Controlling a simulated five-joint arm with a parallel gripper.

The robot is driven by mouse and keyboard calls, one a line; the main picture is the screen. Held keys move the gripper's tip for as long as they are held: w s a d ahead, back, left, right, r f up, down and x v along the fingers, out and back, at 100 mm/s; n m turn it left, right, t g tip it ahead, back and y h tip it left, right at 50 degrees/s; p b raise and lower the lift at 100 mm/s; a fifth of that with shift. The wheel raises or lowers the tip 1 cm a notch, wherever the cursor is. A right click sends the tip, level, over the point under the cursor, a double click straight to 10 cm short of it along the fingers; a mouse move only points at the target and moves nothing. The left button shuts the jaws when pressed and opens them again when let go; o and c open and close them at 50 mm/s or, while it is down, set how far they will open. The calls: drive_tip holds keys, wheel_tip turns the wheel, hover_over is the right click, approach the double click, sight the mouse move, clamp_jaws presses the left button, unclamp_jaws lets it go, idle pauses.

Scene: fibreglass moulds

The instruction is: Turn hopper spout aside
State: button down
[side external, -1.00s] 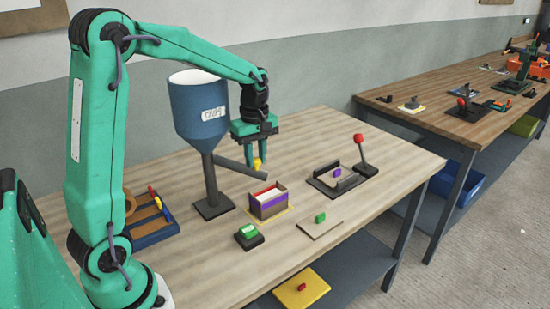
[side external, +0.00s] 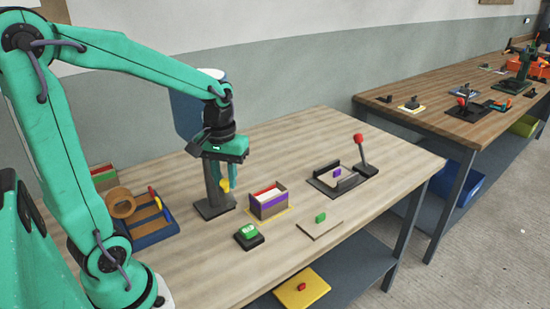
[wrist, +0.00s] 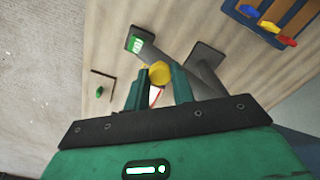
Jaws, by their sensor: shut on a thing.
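The blue hopper (side external: 187,115) stands on a grey post with a dark base (side external: 214,209). My arm and gripper hide much of it in the side view. My gripper (side external: 222,183) is in front of the post, with its fingers pointing down and shut on the yellow knob (side external: 225,186). The knob also shows between the fingertips in the wrist view (wrist: 160,73). The spout is largely hidden behind my gripper in the side view. It no longer reaches over the open box with red and purple sides (side external: 268,201), which sits to the right.
A green button on a dark block (side external: 249,236) is in front. A plate with a green piece (side external: 320,224) lies right of it. A red-knobbed lever (side external: 361,150) stands farther right. A blue rack (side external: 155,226) is at left.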

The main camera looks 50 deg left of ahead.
drive_tip(key=shift+s+a+r+m, duration=0.1)
drive_tip(key=shift+s+a+m, duration=0.1)
drive_tip(key=shift+s+m, duration=0.5)
drive_tip(key=shift+s+a+m, duration=0.2)
drive_tip(key=shift+s+m, duration=0.4)
drive_tip(key=shift+s, duration=0.05)
drive_tip(key=c, duration=1.2)
unclamp_jaws()
drive_tip(key=shift+o, duration=0.2)
wheel_tip(320, 180, up, 8)
drive_tip(key=shift+s, duration=0.1)
drive_tip(key=s+d+m+t, duration=0.3)
drive_tip(key=d+m+t, duration=0.1)
drive_tip(key=d, duration=0.4)
drive_tip(key=shift+s+d+f+m+t, duration=0.2)
drive_tip(key=shift+s+m+t, duration=0.2)
drive_tip(key=shift+t, duration=0.4)
